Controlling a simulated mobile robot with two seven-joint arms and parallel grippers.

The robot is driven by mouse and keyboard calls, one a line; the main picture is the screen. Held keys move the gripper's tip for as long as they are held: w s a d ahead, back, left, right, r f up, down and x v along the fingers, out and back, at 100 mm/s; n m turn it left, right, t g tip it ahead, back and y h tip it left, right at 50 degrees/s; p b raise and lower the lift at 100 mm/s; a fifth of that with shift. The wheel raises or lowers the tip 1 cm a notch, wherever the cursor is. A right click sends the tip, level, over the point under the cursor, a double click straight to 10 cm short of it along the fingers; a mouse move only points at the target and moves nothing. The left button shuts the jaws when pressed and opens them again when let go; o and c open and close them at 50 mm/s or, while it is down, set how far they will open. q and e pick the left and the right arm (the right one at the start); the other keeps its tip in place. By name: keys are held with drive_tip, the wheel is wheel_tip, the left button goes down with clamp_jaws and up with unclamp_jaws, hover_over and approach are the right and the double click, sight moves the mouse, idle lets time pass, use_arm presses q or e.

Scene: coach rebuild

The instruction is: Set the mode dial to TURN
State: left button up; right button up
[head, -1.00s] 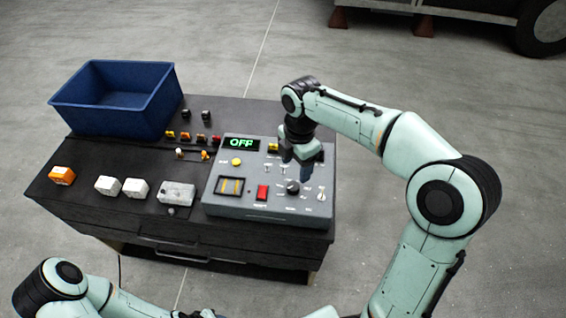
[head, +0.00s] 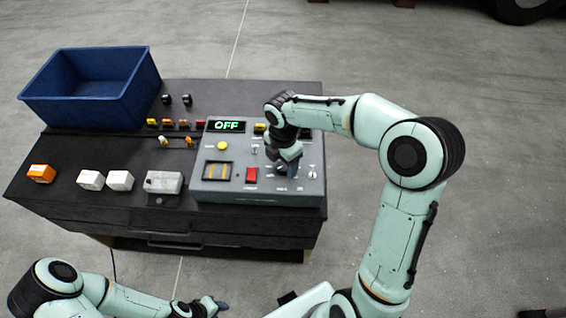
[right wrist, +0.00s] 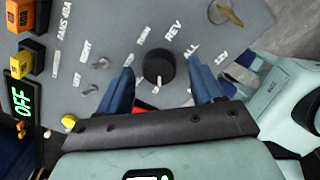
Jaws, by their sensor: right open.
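The mode dial is a round black knob (right wrist: 158,67) on the sloping grey control panel (head: 208,187). In the right wrist view it sits between my right gripper's two blue fingertips (right wrist: 157,80), with a gap on each side. Small labels such as REV surround it; I cannot tell which one it points to. In the head view my right gripper (head: 284,165) is over the panel's lower right part and hides the dial. It is open and empty. My left gripper (head: 207,306) is low at the bottom edge, away from the bench; its jaws are unclear.
The panel's green display (head: 227,126) reads OFF; it has a yellow button (head: 222,145), a red switch (head: 252,175) and a pale knob (head: 312,172). A blue bin (head: 90,100) stands at the bench's back left. Several small blocks and switches line the bench top.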

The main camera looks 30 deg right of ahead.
drive_tip(key=shift+f, duration=0.3)
drive_tip(key=c, duration=1.1)
drive_tip(key=shift+o, duration=0.3)
